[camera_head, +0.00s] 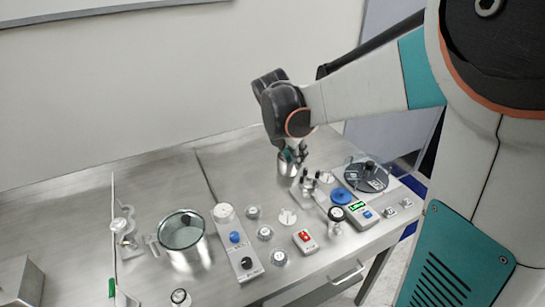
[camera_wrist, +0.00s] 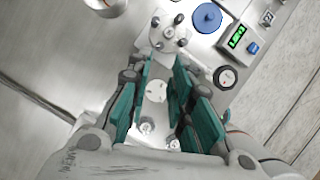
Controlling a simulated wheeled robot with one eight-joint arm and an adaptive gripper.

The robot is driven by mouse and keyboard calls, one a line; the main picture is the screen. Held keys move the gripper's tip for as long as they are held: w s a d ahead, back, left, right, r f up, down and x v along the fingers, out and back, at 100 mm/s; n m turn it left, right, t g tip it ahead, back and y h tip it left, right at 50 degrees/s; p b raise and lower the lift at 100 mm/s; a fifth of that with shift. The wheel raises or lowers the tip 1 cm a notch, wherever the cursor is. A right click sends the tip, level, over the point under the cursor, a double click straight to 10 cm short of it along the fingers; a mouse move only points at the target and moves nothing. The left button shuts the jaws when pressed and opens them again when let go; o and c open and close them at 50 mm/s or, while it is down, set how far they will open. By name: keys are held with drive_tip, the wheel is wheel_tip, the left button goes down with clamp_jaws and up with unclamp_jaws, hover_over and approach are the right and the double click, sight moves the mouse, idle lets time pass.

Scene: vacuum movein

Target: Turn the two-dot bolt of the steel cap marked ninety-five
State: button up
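My gripper (camera_head: 297,155) hangs over the back of the bench. In the wrist view its teal fingers (camera_wrist: 163,75) stand apart with nothing between their tips. A round steel cap with several upright dark-topped bolts (camera_wrist: 168,33) lies just beyond the fingertips; it shows in the head view (camera_head: 313,182) below and right of the gripper. I cannot read a ninety-five or make out bolt dots on it. A pale disc (camera_wrist: 156,91) shows between the fingers, with small metal fittings lower down, partly hidden by the fingers.
Right of the cap are a blue knob (camera_head: 341,196), a box with a green display (camera_head: 357,208) and a clear-covered dark disc (camera_head: 366,177). A steel can (camera_head: 288,167) stands close behind the gripper. A glass-lidded pot (camera_head: 181,230) and a white control panel (camera_head: 240,255) stand left.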

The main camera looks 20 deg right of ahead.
sight(302, 176)
drive_tip(key=b+x, duration=0.3)
drive_tip(key=x, duration=0.7)
drive_tip(key=shift+w+d+f+b, duration=0.1)
drive_tip(key=shift+d+f+b, duration=0.1)
drive_tip(key=shift+f+b, duration=0.1)
drive_tip(key=shift+c, duration=0.2)
clamp_jaws()
